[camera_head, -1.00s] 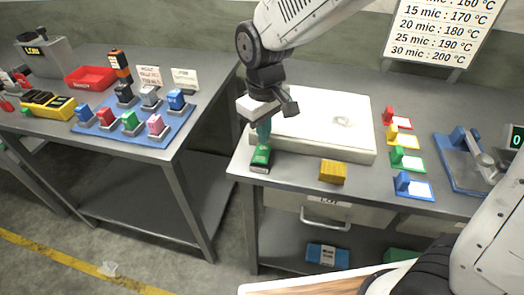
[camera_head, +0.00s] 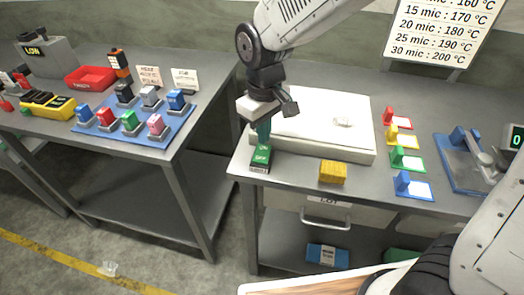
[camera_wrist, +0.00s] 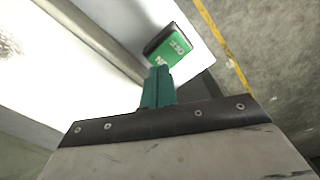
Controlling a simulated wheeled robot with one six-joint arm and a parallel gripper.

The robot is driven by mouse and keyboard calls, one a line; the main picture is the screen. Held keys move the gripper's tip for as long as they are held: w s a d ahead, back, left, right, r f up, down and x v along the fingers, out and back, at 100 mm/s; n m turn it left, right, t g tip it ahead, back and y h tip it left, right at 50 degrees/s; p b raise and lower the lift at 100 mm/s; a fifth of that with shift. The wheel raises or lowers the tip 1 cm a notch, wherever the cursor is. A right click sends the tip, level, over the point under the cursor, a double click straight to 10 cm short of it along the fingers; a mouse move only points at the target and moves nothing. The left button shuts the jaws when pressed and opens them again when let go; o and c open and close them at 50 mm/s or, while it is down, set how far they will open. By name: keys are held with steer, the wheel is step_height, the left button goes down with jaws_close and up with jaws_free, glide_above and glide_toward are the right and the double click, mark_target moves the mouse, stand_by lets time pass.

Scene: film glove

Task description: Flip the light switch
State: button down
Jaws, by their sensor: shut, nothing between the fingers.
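The light switch (camera_head: 260,158) is a small dark box with a green top and white lettering. It sits at the front left corner of the right-hand table, beside the white light box (camera_head: 310,130). In the wrist view the switch (camera_wrist: 170,46) shows its green face just beyond the fingertips. My gripper (camera_head: 263,140) points down with its teal fingers closed together, over the rear edge of the switch. In the wrist view the fingertips (camera_wrist: 159,70) are at or very near the switch's near edge; I cannot tell whether they touch.
A yellow block (camera_head: 332,172) lies right of the switch. Several coloured film holders (camera_head: 407,158) line the table's right side, near a blue-based device (camera_head: 466,160). A gap separates this table from the left table (camera_head: 190,125), which holds a blue tray (camera_head: 150,137).

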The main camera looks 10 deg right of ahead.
mark_target(265, 148)
steer(key=shift+f, duration=1.05)
stand_by(0.4)
steer(key=shift+r, duration=3.55)
steer(key=shift+s+d+f, duration=0.1)
steer(key=shift+s, duration=0.1)
steer(key=s+d+r+m, duration=0.3)
steer(key=s+d+m, duration=0.1)
steer(key=s+d, duration=0.5)
steer(key=s+d+r+m+t, duration=0.1)
steer(key=s+d+r+m, duration=0.2)
steer(key=s+d, duration=0.7)
steer(key=shift+d+m, duration=0.5)
steer(key=shift+d, duration=0.25)
